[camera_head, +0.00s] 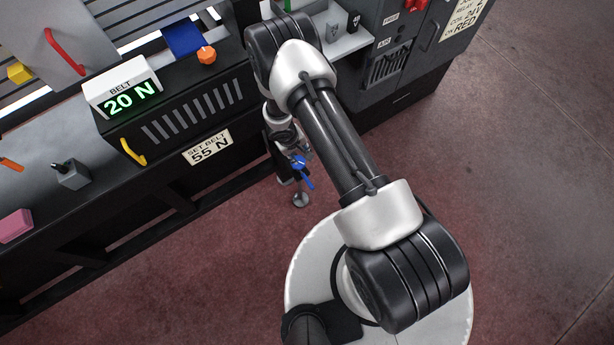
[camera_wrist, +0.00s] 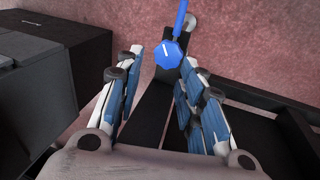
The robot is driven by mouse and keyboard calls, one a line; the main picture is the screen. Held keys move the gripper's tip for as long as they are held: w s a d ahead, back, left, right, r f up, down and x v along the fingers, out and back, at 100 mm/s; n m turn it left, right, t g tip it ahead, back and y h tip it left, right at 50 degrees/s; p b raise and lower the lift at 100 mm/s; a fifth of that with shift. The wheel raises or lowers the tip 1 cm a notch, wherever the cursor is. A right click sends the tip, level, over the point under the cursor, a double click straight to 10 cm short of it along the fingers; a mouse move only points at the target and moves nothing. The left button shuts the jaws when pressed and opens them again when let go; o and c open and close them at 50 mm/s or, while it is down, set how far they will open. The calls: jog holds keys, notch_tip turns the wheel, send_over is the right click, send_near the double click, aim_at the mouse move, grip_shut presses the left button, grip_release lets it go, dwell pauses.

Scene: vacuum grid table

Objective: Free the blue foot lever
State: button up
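The blue foot lever (camera_head: 302,170) is low at the end of the dark table frame, above the floor, with a round silver foot below it. In the wrist view, its octagonal blue hub with a white mark (camera_wrist: 168,53) and its narrow blue arm (camera_wrist: 181,16) show just beyond my fingertips. My gripper (camera_wrist: 160,62) is open, with a clear gap between its blue-padded fingers, and nothing is held. The hub appears at the gap between the tips; I cannot tell whether a finger touches it. In the head view my gripper is mostly hidden by my arm.
A display (camera_head: 125,94) reads "BELT 20 N"; a sign (camera_head: 208,147) reads "SET BELT 55 N". An orange knob (camera_head: 207,55) and yellow handle (camera_head: 133,152) are on the table. A grey cabinet (camera_head: 398,45) stands to the right. Dark frame bars (camera_wrist: 240,95) run close beside my fingers. Floor is clear at right.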

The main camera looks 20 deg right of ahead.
send_near(308, 182)
jog(key=shift+g, duration=0.4)
jog(key=b+x, duration=0.8)
jog(key=shift+w+d+f+b, duration=0.1)
jog(key=shift+w+f+b, duration=0.15)
jog(key=shift+b, duration=0.1)
jog(key=shift+r, duration=0.1)
jog(key=shift+c, duration=0.5)
grip_shut()
